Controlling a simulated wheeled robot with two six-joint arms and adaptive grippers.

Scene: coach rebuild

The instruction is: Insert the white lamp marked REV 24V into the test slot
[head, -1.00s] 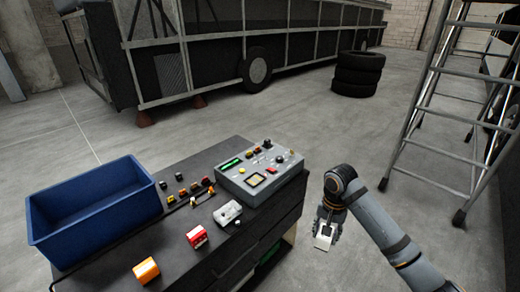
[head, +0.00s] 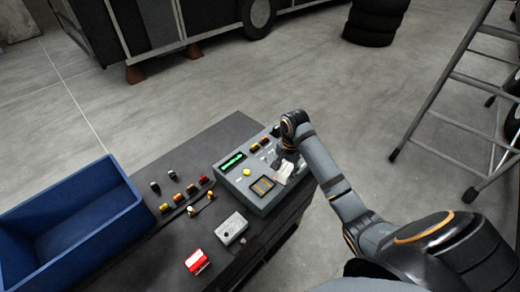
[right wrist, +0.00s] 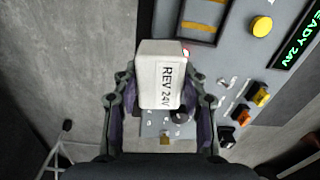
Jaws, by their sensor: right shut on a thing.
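My right gripper (head: 287,163) is shut on a white block-shaped lamp (right wrist: 160,75), whose face reads REV 24V in the right wrist view. In the head view the lamp (head: 284,174) is held over the right end of the grey test box (head: 226,186). The test slot cannot be made out clearly; the gripper and lamp cover part of the box. Whether the lamp touches the box cannot be told. My left gripper is out of view.
Left of the box on the dark cart top (head: 180,237) stand several small coloured parts, a pale grey-white block (head: 231,228) and a red block (head: 197,261). A blue bin (head: 75,222) is at the left. A ladder (head: 455,120) stands at the right on open floor.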

